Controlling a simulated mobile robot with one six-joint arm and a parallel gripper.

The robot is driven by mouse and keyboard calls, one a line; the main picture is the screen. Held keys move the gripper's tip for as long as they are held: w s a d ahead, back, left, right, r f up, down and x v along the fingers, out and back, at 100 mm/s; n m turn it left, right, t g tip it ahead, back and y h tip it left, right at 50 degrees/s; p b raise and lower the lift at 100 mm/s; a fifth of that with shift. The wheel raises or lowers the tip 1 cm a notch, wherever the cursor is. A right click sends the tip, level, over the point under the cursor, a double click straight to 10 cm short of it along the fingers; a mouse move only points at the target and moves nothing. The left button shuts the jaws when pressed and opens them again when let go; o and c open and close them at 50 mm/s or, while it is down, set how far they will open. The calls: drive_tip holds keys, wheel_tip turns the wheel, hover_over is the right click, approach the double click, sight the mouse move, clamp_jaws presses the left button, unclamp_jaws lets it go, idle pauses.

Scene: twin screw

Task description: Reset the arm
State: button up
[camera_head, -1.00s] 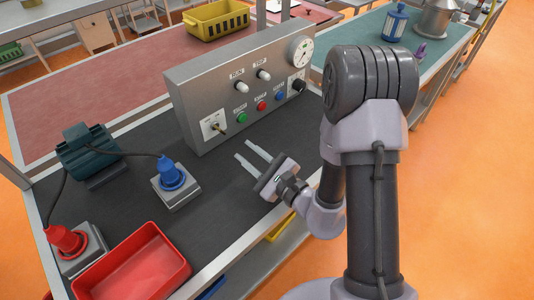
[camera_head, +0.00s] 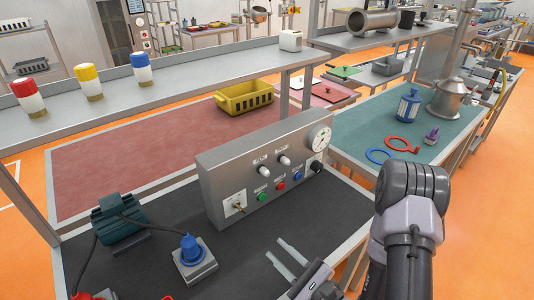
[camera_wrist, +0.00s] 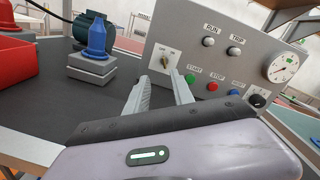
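My gripper (camera_head: 285,262) is at the bottom of the head view, over the black mat in front of the grey control panel (camera_head: 230,178). Its two fingers are apart with nothing between them. In the wrist view my gripper (camera_wrist: 162,88) points toward the panel's lower left, where a toggle switch (camera_wrist: 165,60) sits. The fingertips look clear of the panel. The panel carries RUN and TRIP knobs, green, red and blue buttons, a black knob and a gauge (camera_head: 319,138).
A blue plug on a grey block (camera_head: 195,262) and a dark green motor (camera_head: 119,222) stand left on the black mat. A red bin (camera_wrist: 15,62) shows in the wrist view. A yellow crate (camera_head: 245,98) is behind the panel. A shelf (camera_head: 190,75) crosses above. The mat near my gripper is clear.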

drive_tip(key=s+a+r+n+g+y+b, duration=0.1)
drive_tip(key=s+a+r+n+g+y, duration=0.6)
drive_tip(key=r, duration=0.3)
drive_tip(key=s+a+r+n+g+h+b, duration=0.1)
drive_tip(key=s+a+n+g+h, duration=0.1)
drive_tip(key=s+n+g, duration=0.3)
drive_tip(key=s+a+n+g+h+b, duration=0.1)
drive_tip(key=s+a+n+g+h, duration=0.1)
drive_tip(key=s+n+g+h, duration=0.25)
drive_tip(key=s+d+f+n+t+h, duration=0.2)
drive_tip(key=s+d+h, duration=0.1)
drive_tip(key=d+h, duration=0.35)
drive_tip(key=w+d+r+t+h+b, duration=0.1)
drive_tip(key=w+d+r+t+h, duration=0.2)
drive_tip(key=w+d+r+t, duration=0.1)
drive_tip(key=d+r+t, duration=0.1)
drive_tip(key=d+r, duration=0.1)
drive_tip(key=d, duration=0.1)
drive_tip(key=shift+d+t, duration=0.35)
